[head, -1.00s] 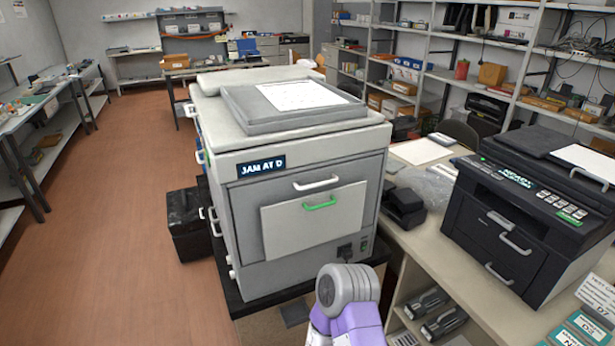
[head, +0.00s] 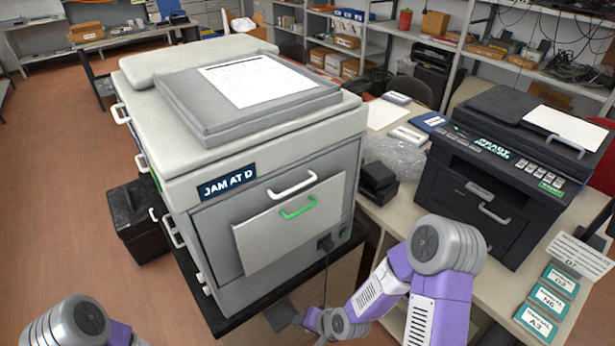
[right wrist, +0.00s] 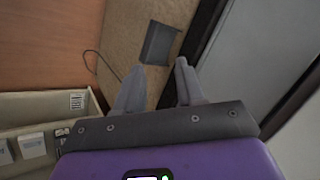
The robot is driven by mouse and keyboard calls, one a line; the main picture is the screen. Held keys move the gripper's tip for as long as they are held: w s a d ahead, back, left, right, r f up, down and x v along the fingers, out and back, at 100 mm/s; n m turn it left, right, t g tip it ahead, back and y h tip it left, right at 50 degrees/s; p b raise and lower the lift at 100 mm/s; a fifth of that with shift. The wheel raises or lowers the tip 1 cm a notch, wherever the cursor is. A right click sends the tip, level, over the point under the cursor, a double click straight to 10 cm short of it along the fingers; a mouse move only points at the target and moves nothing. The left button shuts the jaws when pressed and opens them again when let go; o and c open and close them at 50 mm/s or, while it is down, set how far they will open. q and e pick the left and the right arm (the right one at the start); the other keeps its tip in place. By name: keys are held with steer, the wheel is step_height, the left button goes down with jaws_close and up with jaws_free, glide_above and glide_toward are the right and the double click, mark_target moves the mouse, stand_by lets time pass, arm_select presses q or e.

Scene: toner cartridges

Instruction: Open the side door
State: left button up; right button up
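The large grey copier (head: 270,140) stands on a dark-topped stand, with a display (head: 227,181) reading "JAM AT D". Its left side carries several white handles, one upper (head: 120,113) and one lower (head: 173,232); the side surface is seen at a steep angle, so I cannot tell which handle belongs to the side door. The front has a white handle (head: 292,186) above a light panel with a green handle (head: 298,208). My right gripper (right wrist: 160,64) is open and empty, low near the stand; its fingers are hidden in the head view. My left gripper is out of view; only its arm shows at lower left.
A black bin (head: 140,220) stands on the floor left of the copier. A black printer (head: 505,170) reading "READY" sits on the right-hand table, with several teal-labelled boxes (head: 548,300) in front. A dark grey flat object (right wrist: 160,43) lies beyond my right fingers. Floor at left is open.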

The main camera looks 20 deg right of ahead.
steer(key=w+d+r+m+t+p, duration=0.2)
steer(key=w+r, duration=0.2)
steer(key=r, duration=0.5)
steer(key=w+d+r+m+t+p, duration=0.1)
steer(key=w+d+r+m+t, duration=0.15)
steer(key=r, duration=0.55)
steer(key=m+t+p, duration=0.2)
steer(key=t+p, duration=0.2)
steer(key=t, duration=0.1)
glide_toward(296, 189)
steer(key=w, duration=0.1)
steer(key=shift+g+y, duration=0.25)
steer(key=shift+y, duration=0.15)
steer(key=shift+b+x, duration=0.75)
steer(key=shift+x, duration=3.2)
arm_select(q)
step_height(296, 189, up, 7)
arm_select(e)
steer(key=shift+d, duration=0.15)
steer(key=shift+c, duration=0.3)
jaws_close()
steer(key=shift+f, duration=0.1)
